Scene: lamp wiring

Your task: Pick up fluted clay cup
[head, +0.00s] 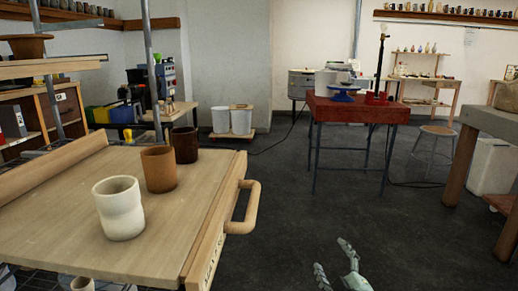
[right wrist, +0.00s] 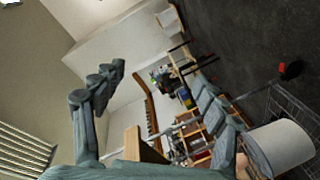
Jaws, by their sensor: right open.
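Three cups stand upright in a row on the wooden board top of a cart (head: 60,245) at the left. The nearest is a cream-white cup (head: 120,210) with a waisted side. Behind it is a reddish-brown clay cup (head: 158,168), then a dark brown cup (head: 186,144). Fluting is too fine to make out on any of them. My right gripper (head: 333,256) is open and empty over the floor, right of the cart and apart from the cups. Its spread fingers also show in the right wrist view (right wrist: 155,88). My left gripper is not in view.
A wooden handle (head: 244,208) sticks out from the cart's right side. A red table (head: 360,108) with pottery tools stands at the back. White buckets (head: 241,121) stand by the wall. A workbench (head: 490,122) is at the right.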

